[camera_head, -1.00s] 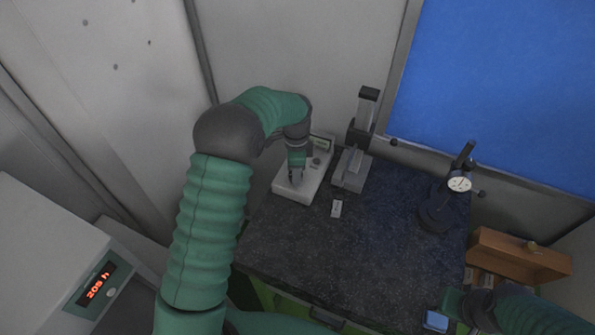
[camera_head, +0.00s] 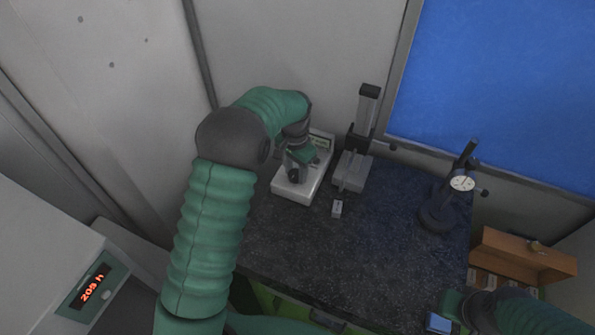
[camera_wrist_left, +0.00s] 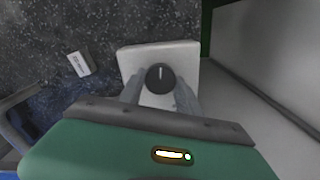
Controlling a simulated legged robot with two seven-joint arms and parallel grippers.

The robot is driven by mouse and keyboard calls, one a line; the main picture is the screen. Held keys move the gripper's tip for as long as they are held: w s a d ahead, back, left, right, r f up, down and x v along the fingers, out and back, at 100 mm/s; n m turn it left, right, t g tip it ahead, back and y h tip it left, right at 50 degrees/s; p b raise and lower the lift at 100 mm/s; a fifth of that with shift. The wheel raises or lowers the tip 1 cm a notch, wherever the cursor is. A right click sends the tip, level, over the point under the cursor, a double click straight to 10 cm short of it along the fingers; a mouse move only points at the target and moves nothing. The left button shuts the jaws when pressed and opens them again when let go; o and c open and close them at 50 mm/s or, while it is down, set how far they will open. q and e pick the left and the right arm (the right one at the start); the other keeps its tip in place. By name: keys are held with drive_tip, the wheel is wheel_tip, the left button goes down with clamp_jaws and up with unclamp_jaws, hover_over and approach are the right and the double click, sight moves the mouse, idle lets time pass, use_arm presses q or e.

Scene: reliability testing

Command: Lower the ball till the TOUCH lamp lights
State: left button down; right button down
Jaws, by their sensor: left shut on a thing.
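A white box-shaped unit (camera_head: 312,187) stands at the back left of the dark bench, with a panel at its rear. My left gripper (camera_head: 294,174) is over its front part. In the left wrist view, the left gripper (camera_wrist_left: 160,88) has its fingers on both sides of a dark round knob (camera_wrist_left: 160,74) with a white line, and is shut on it. The knob sits over the white unit (camera_wrist_left: 137,62). I cannot make out a ball or a lit TOUCH lamp. My right gripper (camera_head: 455,305) is at the lower right; its fingers are unclear.
A grey stand with an upright column (camera_head: 366,105) is just right of the unit. A small white tag (camera_head: 337,208) lies before it. A dial gauge on a stand (camera_head: 461,184) and a wooden box (camera_head: 520,254) are at the right. The bench (camera_head: 345,255) is clear in the middle.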

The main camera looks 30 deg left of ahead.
use_arm(q)
drive_tip(key=n, duration=0.5)
drive_tip(key=shift+s+a+f+n, duration=0.1)
drive_tip(key=shift+s+n, duration=0.05)
drive_tip(key=shift+n, duration=0.25)
use_arm(e)
drive_tip(key=shift+a+f, duration=0.15)
use_arm(q)
drive_tip(key=n, duration=0.4)
drive_tip(key=shift+n, duration=0.3)
use_arm(e)
drive_tip(key=shift+s+a, duration=0.1)
use_arm(q)
drive_tip(key=shift+s+f, duration=0.1)
drive_tip(key=shift+f, duration=0.05)
drive_tip(key=c, duration=1.2)
unclamp_jaws()
drive_tip(key=shift+c, duration=0.2)
drive_tip(key=o, duration=0.4)
drive_tip(key=shift+d, duration=0.2)
use_arm(e)
drive_tip(key=shift+s, duration=0.15)
use_arm(q)
drive_tip(key=shift+r, duration=0.25)
use_arm(e)
drive_tip(key=shift+s, duration=0.1)
drive_tip(key=shift+d, duration=0.2)
